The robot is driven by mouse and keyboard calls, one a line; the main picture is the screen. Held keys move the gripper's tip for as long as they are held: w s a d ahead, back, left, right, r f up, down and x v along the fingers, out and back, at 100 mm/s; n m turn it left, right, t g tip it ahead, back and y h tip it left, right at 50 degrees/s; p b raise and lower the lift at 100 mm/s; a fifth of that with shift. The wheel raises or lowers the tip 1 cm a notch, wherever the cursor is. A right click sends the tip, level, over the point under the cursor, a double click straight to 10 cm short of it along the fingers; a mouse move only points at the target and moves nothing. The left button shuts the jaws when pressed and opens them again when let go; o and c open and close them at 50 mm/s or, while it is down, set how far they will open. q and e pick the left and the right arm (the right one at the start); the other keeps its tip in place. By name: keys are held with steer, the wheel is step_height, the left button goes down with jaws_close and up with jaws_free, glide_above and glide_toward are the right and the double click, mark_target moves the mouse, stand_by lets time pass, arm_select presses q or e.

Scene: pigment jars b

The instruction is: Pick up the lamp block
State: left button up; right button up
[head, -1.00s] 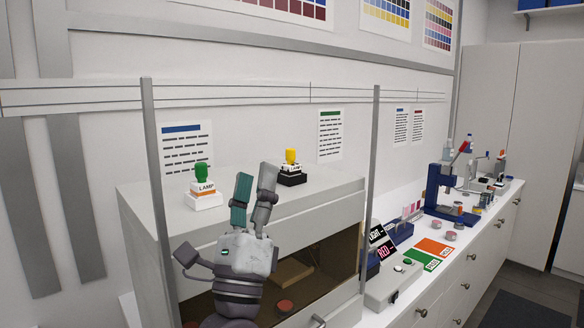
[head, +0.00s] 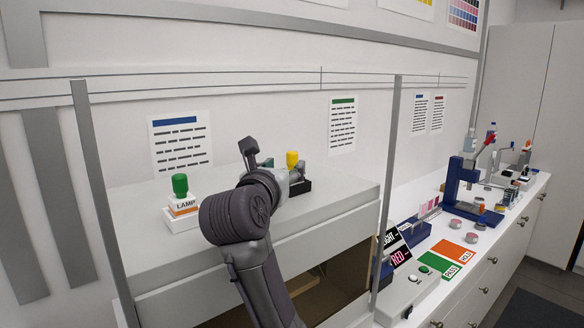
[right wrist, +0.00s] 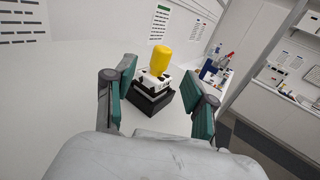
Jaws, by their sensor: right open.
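The block labelled LAMP (head: 184,205) has a green knob, white body and orange band. It stands on a white base (head: 182,221) on top of the grey cabinet at the left. My right gripper (head: 274,165) is away from it, over the right part of the cabinet top, near a yellow-knobbed block (head: 292,159). In the right wrist view, the open right gripper (right wrist: 161,72) faces that yellow-knobbed white block (right wrist: 155,76), which sits on a black base (right wrist: 152,101) beyond and between the fingers. No contact is clear. My left gripper is out of view.
The grey cabinet top (head: 135,200) is clear between the two blocks. Thin grey posts (head: 389,180) stand at its front. The white counter (head: 440,290) at right carries green and orange cards, a button box and a blue press (head: 461,178).

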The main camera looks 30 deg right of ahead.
mark_target(291, 162)
steer(key=shift+x, duration=1.05)
steer(key=p, duration=0.1)
steer(key=w+d+p, duration=0.1)
steer(key=shift+d+r+p, duration=0.1)
steer(key=shift+r+p, duration=0.15)
steer(key=shift+p, duration=0.05)
steer(key=x, duration=0.1)
steer(key=p+x, duration=0.1)
steer(key=x, duration=0.1)
steer(key=shift+f, duration=0.35)
steer(key=shift+d+f, duration=0.1)
steer(key=shift+d, duration=0.05)
steer(key=shift+c, duration=0.2)
steer(key=shift+a, duration=0.25)
steer(key=c, duration=0.5)
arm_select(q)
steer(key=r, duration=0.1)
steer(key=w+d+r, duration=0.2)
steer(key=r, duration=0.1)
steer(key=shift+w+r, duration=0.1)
arm_select(e)
steer(key=shift+d, duration=0.1)
jaws_close()
